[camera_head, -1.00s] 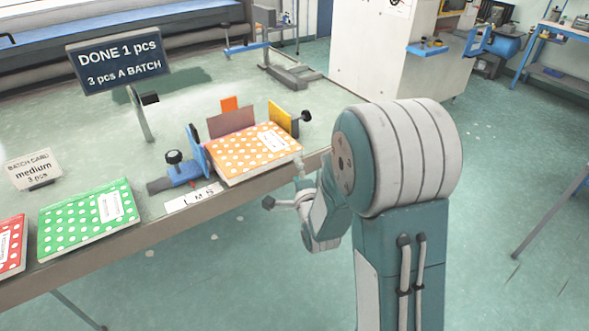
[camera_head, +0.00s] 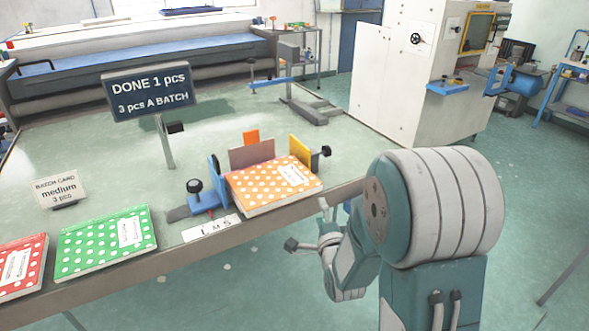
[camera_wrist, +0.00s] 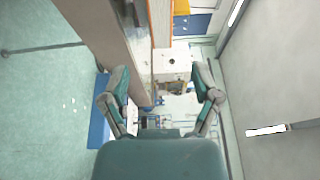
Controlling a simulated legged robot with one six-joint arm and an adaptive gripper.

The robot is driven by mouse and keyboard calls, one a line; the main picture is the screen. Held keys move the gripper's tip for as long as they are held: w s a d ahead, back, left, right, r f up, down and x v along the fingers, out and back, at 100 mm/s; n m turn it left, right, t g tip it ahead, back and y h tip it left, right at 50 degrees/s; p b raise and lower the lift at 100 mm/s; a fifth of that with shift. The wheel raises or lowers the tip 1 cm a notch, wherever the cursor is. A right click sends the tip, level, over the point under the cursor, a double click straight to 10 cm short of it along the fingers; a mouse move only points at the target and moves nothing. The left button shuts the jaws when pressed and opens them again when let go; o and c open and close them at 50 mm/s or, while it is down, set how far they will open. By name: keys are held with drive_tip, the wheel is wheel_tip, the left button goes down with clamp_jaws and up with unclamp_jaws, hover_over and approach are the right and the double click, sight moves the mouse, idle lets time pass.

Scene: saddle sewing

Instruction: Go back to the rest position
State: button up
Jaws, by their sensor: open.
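My gripper (camera_head: 308,227) hangs off the front edge of the table, below and to the right of the orange dotted book, apart from it. In the wrist view the two fingers of my gripper (camera_wrist: 160,85) stand apart with nothing between them, so it is open and empty. The orange dotted book (camera_head: 262,192) lies in a sewing jig on the table (camera_head: 120,135), between a blue plate (camera_head: 215,172) at its left and a yellow plate (camera_head: 299,150) at its right. A brown plate (camera_head: 251,154) stands behind it.
A green dotted book (camera_head: 85,240) and a red dotted book (camera_head: 18,282) lie at the front left. A sign (camera_head: 150,90) reads "DONE 1 pcs, 3 pcs A BATCH". A batch card (camera_head: 60,189) reads "medium, 3 pcs". Open floor (camera_head: 230,295) lies before the table.

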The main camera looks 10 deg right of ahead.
drive_tip(key=s+a+r+n+g, duration=0.1)
drive_tip(key=s+r+n+g, duration=0.2)
drive_tip(key=s+n, duration=0.3)
drive_tip(key=s+a+r+n+g, duration=0.1)
drive_tip(key=s+r+n+g, duration=0.2)
drive_tip(key=s, duration=0.9)
drive_tip(key=s+a+r+n+g, duration=0.1)
drive_tip(key=s+r+n+g, duration=0.2)
drive_tip(key=s+n+g, duration=0.3)
drive_tip(key=s+n, duration=0.3)
drive_tip(key=shift+r+n+g+y, duration=0.3)
drive_tip(key=shift+r, duration=0.1)
drive_tip(key=shift+c, duration=0.4)
